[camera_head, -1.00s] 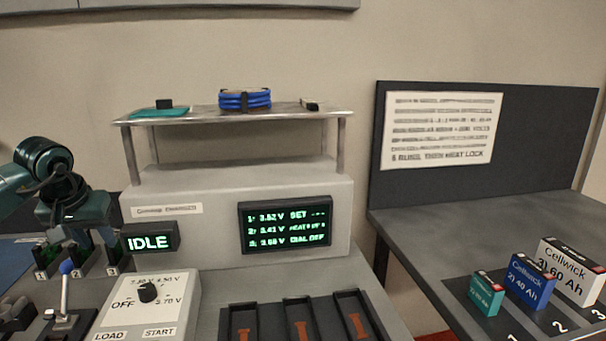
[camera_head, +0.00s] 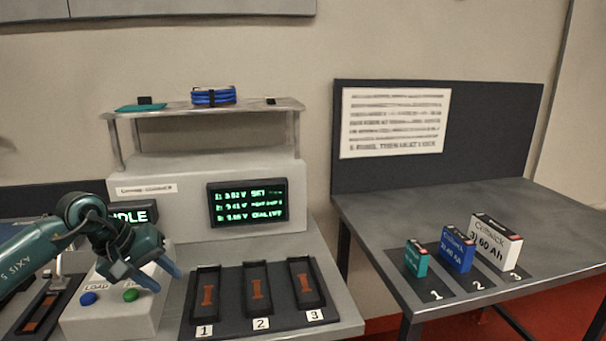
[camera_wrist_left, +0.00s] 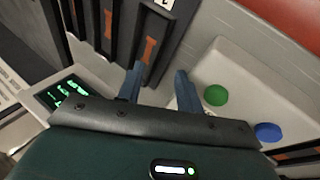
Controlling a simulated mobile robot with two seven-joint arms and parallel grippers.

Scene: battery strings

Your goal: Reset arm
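The green button (camera_wrist_left: 215,95) and blue button (camera_wrist_left: 268,132) lie to the right of the fingers there. My right gripper is not in view.
A tray with three numbered slots (camera_head: 236,325) lies to the right of the gripper, its slots holding no batteries. A screen (camera_head: 248,204) stands behind it. Three batteries, teal (camera_head: 416,260), blue (camera_head: 456,250) and white (camera_head: 492,246), stand on the right table (camera_head: 400,203).

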